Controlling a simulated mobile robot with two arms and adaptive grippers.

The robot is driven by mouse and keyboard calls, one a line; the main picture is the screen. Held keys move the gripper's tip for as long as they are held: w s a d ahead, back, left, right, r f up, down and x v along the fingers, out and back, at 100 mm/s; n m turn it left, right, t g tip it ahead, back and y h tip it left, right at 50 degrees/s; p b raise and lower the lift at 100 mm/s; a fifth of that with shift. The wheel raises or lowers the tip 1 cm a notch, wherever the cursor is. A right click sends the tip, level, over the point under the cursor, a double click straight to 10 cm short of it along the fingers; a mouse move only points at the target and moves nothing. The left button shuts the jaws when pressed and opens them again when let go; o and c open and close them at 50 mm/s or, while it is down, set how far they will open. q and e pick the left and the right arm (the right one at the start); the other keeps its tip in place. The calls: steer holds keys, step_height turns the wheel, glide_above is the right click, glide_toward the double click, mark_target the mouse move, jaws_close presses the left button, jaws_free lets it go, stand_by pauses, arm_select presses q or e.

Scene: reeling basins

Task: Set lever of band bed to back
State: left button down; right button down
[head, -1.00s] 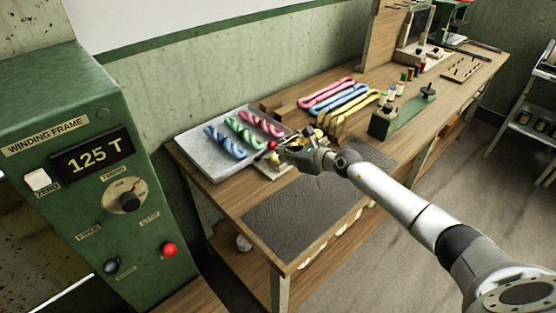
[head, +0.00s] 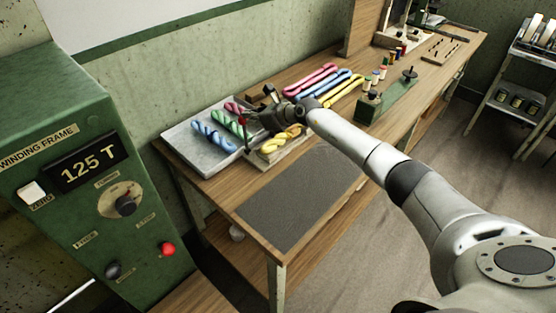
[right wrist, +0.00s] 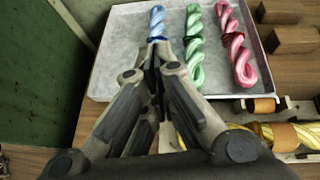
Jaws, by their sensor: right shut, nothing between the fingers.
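The band bed (head: 262,157) is a small pale wooden bed on the bench, just right of the grey tray. A yellow skein (head: 280,140) lies in it. In the right wrist view the bed (right wrist: 302,157) is at the lower right, with the yellow skein (right wrist: 245,138) and orange bands. My right gripper (head: 248,120) is shut and empty at the left end of the bed, beside the tray's edge. In the right wrist view its fingertips (right wrist: 156,52) are together over the tray. A dark red spot by the fingers may be the lever's knob; the lever's position is unclear. My left gripper is out of view.
The grey tray (head: 188,160) holds blue, green and pink skeins. Pink, blue and yellow hanks (head: 342,92) lie behind my arm. A dark mat (head: 300,195) covers the clear bench front. The green winding frame (head: 75,220) stands at left.

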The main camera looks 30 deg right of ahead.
steer(key=shift+w+a, duration=0.15)
steer(key=shift+w, duration=0.2)
steer(key=shift+r, duration=0.1)
stand_by(0.4)
